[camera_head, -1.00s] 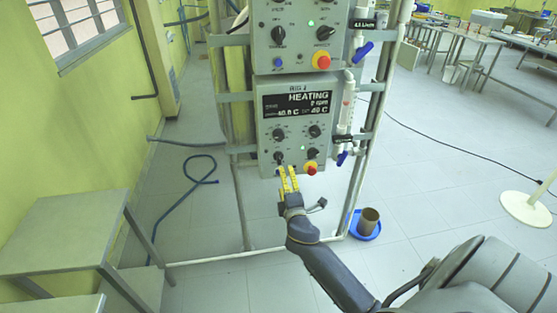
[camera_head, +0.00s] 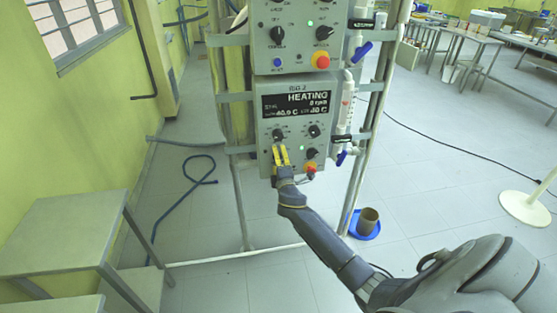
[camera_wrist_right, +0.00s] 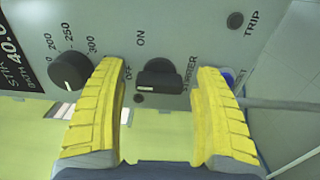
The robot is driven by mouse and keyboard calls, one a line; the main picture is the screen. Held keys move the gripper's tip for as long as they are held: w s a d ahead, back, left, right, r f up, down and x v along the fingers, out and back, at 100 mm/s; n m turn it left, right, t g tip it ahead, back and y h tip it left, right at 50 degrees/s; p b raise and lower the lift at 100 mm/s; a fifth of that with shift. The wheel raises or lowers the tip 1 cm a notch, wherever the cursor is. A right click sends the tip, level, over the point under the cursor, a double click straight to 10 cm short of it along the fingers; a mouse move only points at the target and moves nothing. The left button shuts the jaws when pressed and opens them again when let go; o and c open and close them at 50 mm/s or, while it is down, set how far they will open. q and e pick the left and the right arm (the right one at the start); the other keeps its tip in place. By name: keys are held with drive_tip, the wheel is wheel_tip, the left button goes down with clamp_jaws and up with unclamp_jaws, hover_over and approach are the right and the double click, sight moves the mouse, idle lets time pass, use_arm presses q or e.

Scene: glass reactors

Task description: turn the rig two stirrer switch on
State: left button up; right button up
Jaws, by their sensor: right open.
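The lower control box (camera_head: 297,128) shows HEATING and 0 rpm on its display (camera_head: 297,104); its small heading is blurred but seems to end in 2. In the right wrist view the black stirrer switch (camera_wrist_right: 160,76) has ON and OFF marks beside it. Its pale line points left, toward the OFF side. My right gripper (camera_wrist_right: 162,66), with yellow fingers, is open, one finger on each side of the switch with gaps to both. In the head view my right gripper (camera_head: 281,150) covers the switch. My left gripper is not in view.
A temperature knob (camera_wrist_right: 70,71) sits left of the left finger. A red emergency button (camera_head: 310,168) is close to the right of the gripper. Another control box (camera_head: 298,36) hangs above. Blue-handled valves (camera_head: 342,157) stand at the right.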

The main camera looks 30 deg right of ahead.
drive_tip(key=c, duration=1.3)
drive_tip(key=shift+c, duration=0.2)
drive_tip(key=m, duration=0.5)
drive_tip(key=shift+m, duration=0.4)
drive_tip(key=m, duration=0.5)
drive_tip(key=shift+m, duration=0.7)
drive_tip(key=o, duration=1.3)
drive_tip(key=shift+o, duration=0.2)
drive_tip(key=v, duration=1.2)
